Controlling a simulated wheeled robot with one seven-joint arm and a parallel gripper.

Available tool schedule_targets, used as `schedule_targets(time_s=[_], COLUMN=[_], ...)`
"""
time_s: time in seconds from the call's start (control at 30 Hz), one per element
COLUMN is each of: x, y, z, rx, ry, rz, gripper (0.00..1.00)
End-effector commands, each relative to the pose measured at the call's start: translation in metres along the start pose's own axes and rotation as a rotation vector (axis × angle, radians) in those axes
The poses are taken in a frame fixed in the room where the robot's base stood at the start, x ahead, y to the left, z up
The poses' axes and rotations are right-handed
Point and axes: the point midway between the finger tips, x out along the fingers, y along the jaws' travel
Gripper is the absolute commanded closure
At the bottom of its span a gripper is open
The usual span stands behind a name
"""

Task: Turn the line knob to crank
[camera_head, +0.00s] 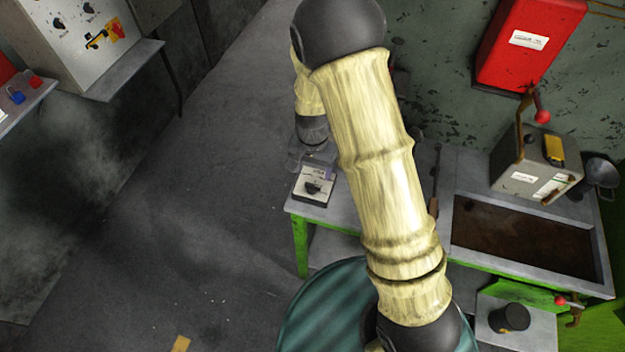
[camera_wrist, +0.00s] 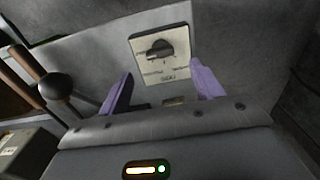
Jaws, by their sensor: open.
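The line knob (camera_wrist: 160,48) is a dark pointer knob on a white plate (camera_wrist: 148,70) with small labels in the wrist view. It also shows in the head view (camera_head: 313,187), on a small box at the left corner of the grey bench (camera_head: 345,210). The plate's lettering is too small to read. My gripper (camera_wrist: 161,69) is open, its two purple fingers spread apart on either side of the plate's lower part. Nothing is between the fingertips; the knob lies beyond them and appears untouched. In the head view my gripper (camera_head: 315,155) is just above and behind the knob box, partly hidden by my arm.
A dark ball-topped lever (camera_wrist: 57,87) stands left of my gripper in the wrist view. On the bench are a recessed brown tray (camera_head: 520,238) and a grey box with a red-ended lever (camera_head: 535,165). A red wall box (camera_head: 525,40) hangs behind. Floor left of the bench is clear.

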Motion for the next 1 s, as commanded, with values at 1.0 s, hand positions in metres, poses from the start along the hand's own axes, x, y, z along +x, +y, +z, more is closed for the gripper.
schedule_targets(time_s=[1.0], x=[0.068], y=[0.0], z=[0.0], rx=[0.0], ry=[0.0], rz=[-0.001], gripper=[0.68])
